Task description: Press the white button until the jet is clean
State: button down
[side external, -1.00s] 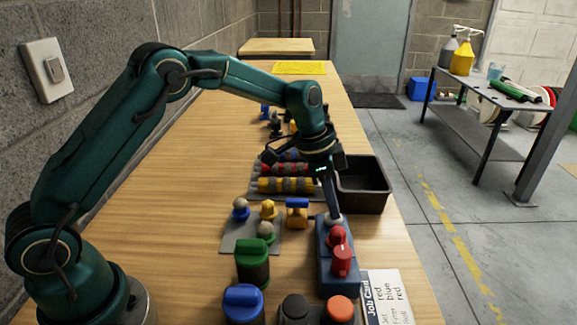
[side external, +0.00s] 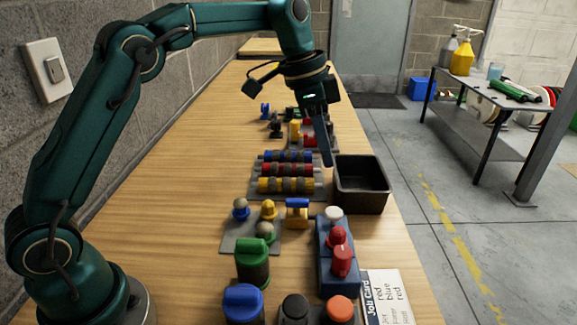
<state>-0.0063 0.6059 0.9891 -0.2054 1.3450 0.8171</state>
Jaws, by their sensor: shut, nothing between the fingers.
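The white button (side external: 333,213) is a round cap at the far end of a blue box (side external: 325,272). Two red knobs (side external: 340,250) stand on the same box, nearer the camera. My gripper (side external: 327,162) is shut and empty. It hangs in the air above and beyond the white button, apart from it, near the black bin's left edge. Which part is the jet is not clear, and no stream shows.
A black bin (side external: 376,206) stands just beyond the box at the right. Rollers in blue, red and yellow (side external: 287,185) lie on a grey pad to the left. A job card (side external: 395,300) lies beside the box. Jars with coloured lids (side external: 243,303) stand at the front.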

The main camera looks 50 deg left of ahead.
jog(key=shift+v, duration=1.05)
jog(key=s+a+r+n+t, duration=0.1)
jog(key=s+r+n+t, duration=0.1)
jog(key=s+r, duration=0.75)
jog(key=s+a+f+n+t+y, duration=0.1)
jog(key=s+a+f+n+y, duration=0.1)
jog(key=s+f+n, duration=0.5)
jog(key=s+f, duration=0.5)
jog(key=s, duration=0.1)
jog(key=shift+a+f, duration=0.3)
jog(key=shift+f, duration=0.1)
